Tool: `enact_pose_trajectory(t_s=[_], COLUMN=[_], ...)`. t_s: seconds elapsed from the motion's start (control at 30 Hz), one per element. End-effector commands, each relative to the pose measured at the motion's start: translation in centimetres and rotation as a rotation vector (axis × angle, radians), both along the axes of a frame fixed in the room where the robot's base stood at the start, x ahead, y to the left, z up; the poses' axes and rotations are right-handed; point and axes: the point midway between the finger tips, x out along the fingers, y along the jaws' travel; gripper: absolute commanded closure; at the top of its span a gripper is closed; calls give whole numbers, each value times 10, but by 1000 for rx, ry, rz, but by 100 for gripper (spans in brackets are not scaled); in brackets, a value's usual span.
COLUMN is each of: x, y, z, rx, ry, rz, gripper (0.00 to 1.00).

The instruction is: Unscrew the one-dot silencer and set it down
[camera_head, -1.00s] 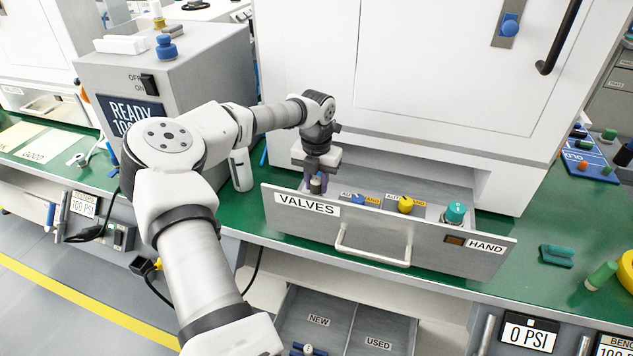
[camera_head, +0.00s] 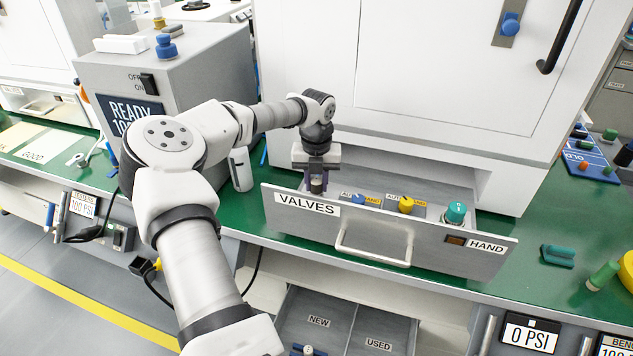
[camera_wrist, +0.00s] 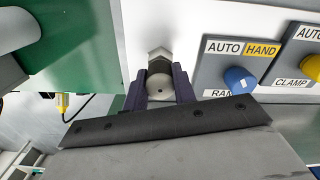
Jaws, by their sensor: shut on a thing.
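The silencer (camera_wrist: 160,87) is a short round grey-tan cap with one small dark dot on its end, in the wrist view. It sits at a metal hex fitting (camera_wrist: 158,57) in the open VALVES drawer (camera_head: 375,240). My gripper (camera_wrist: 160,90) is shut on the silencer, a purple finger on each side. In the head view my gripper (camera_head: 317,177) points down into the drawer's left end, and the silencer's dark lower part (camera_head: 317,186) shows between the fingertips. I cannot tell how far its thread is engaged.
Right of the gripper are a blue knob (camera_head: 359,200), a yellow knob (camera_head: 405,204) and a teal knob (camera_head: 455,213). Below is an open drawer with NEW (camera_head: 318,321) and USED (camera_head: 378,344) compartments. Green bench (camera_head: 540,225) is partly clear at right.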

Motion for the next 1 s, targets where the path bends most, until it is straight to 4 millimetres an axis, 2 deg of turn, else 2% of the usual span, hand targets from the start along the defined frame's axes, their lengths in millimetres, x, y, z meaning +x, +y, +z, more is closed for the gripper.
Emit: enact_pose_trajectory(t_s=[0.13, 0.17, 0.23, 0.47, 0.7, 1.0], x=[0, 0, 0, 0, 0, 0], y=[-1, -1, -1, 0, -1, 0], z=[1, 1, 1, 0, 1, 1], rx=[-1, -1, -1, -1, -2, -2], ry=[-1, -1, -1, 0, 0, 1], rz=[-1, -2, -2, -3, -146, -189], gripper=[95, 71, 62, 61, 61, 61])
